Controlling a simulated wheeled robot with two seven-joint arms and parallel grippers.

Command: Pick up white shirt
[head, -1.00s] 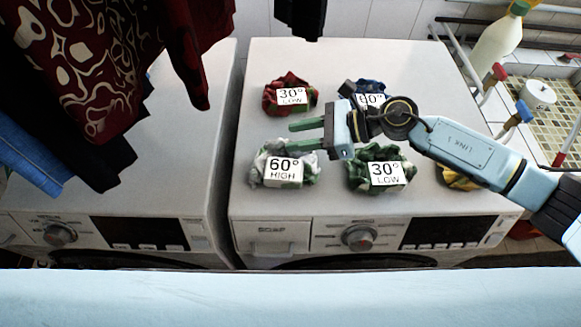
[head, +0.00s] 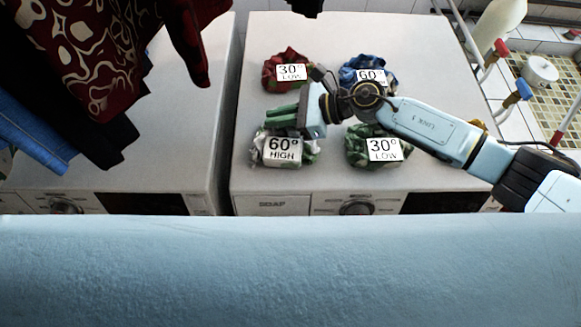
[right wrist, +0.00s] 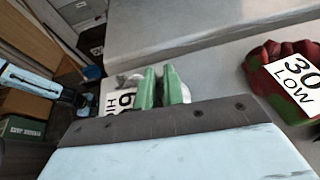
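The white shirt (head: 303,154) is a crumpled whitish-grey cloth bundle with a "60° HIGH" label, on top of the right washing machine near its front edge. My right gripper (head: 278,116) is just above and behind it in the head view, green fingers pointing left. In the right wrist view the two fingers (right wrist: 162,88) are apart with a narrow gap, and the white shirt (right wrist: 122,92) shows beyond them. Nothing shows held between the fingers; whether they touch the cloth I cannot tell.
A red bundle (head: 287,78), a blue one (head: 360,64) and a green one (head: 366,155) lie near on the right machine (head: 420,45). Dark patterned clothes (head: 85,45) hang at upper left. A bottle (head: 500,25) and sink stand at right.

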